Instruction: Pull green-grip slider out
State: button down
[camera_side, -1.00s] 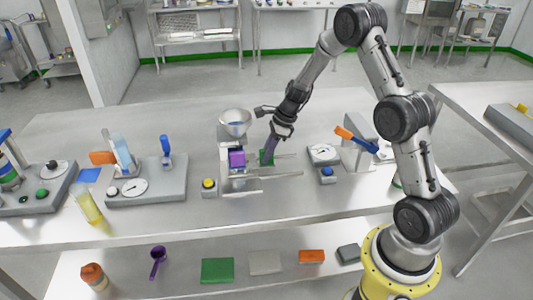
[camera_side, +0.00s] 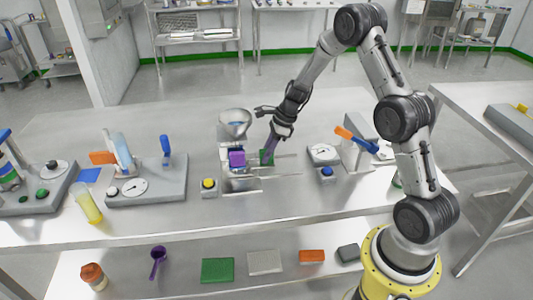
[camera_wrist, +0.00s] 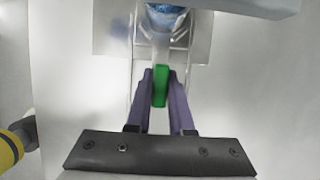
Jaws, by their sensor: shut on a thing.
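The green grip (camera_side: 267,157) of the slider stands on the right side of a metal hopper device on the table. In the wrist view the green grip (camera_wrist: 160,86) lies between the two purple fingers of my gripper (camera_wrist: 160,90). My gripper (camera_side: 267,153) is shut on the green grip in the side view. The slider's plate and rails run under and beside the grip, partly hidden. A metal bowl-shaped hopper (camera_side: 235,124) with something blue inside tops the device.
A round dial (camera_side: 323,153) and an orange-handled holder are farther right. A grey dial station (camera_side: 146,185) stands left. Bare table lies at the front.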

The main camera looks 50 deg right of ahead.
jog(key=s+d, duration=0.8)
jog(key=d, duration=0.1)
jog(key=shift+s, duration=0.4)
jog(key=c, duration=0.8)
grip_release()
jog(key=shift+r, duration=0.1)
jog(key=v, duration=1.3)
jog(key=shift+r, duration=0.3)
jog(key=shift+s, duration=0.1)
